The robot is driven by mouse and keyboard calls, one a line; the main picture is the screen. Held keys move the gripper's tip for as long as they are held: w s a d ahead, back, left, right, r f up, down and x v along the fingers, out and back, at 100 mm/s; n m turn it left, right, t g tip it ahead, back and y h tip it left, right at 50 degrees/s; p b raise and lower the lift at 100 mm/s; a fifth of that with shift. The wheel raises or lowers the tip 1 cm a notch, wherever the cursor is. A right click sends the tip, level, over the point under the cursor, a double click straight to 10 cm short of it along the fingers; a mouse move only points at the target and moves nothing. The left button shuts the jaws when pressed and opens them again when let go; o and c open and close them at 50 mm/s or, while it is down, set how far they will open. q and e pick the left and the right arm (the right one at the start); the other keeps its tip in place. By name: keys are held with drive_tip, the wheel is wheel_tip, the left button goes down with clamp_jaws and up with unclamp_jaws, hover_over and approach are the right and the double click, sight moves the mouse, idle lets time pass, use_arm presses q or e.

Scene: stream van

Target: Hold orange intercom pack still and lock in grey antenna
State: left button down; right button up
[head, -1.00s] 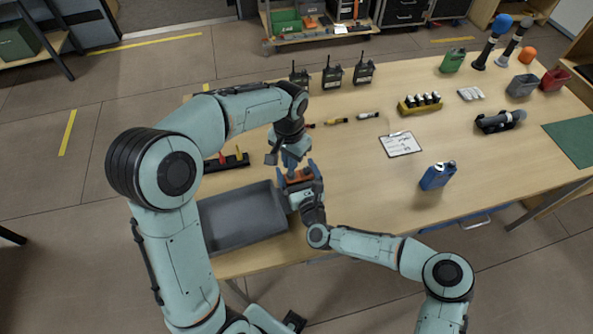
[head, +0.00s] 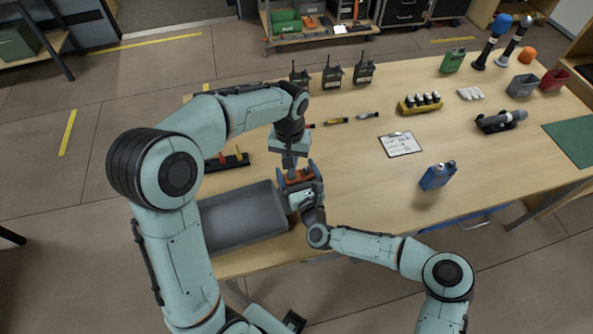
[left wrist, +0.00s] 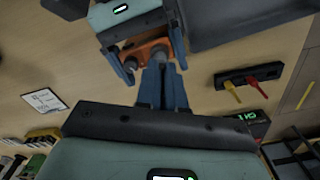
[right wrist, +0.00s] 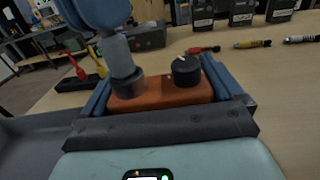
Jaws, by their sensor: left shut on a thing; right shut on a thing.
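The orange intercom pack (head: 299,176) is clamped upright between the fingers of my right gripper (head: 304,186), next to the grey tray. In the right wrist view the pack (right wrist: 165,94) has a black knob on the right of its top. The grey antenna (right wrist: 118,57) stands at the left of that top, its dark collar against the pack; whether it is locked is not visible. My left gripper (head: 290,160) comes down from above, shut on the antenna's upper part. In the left wrist view its fingers (left wrist: 163,82) hide most of the antenna.
The grey tray (head: 245,238) lies just left of the pack. A dark rack (head: 236,163) with red and yellow antennas is behind the tray. Several radios (head: 332,76) stand at the back. A clipboard (head: 400,144) and a blue can (head: 437,176) are to the right, with clear table between.

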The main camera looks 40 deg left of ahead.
use_arm(q)
drive_tip(key=shift+n, duration=1.1)
drive_tip(key=c, duration=1.2)
unclamp_jaws()
drive_tip(key=shift+o, duration=0.2)
wheel_tip(320, 180, up, 12)
use_arm(e)
drive_tip(key=o, duration=0.8)
drive_tip(key=shift+o, duration=0.2)
drive_tip(key=shift+d, duration=0.1)
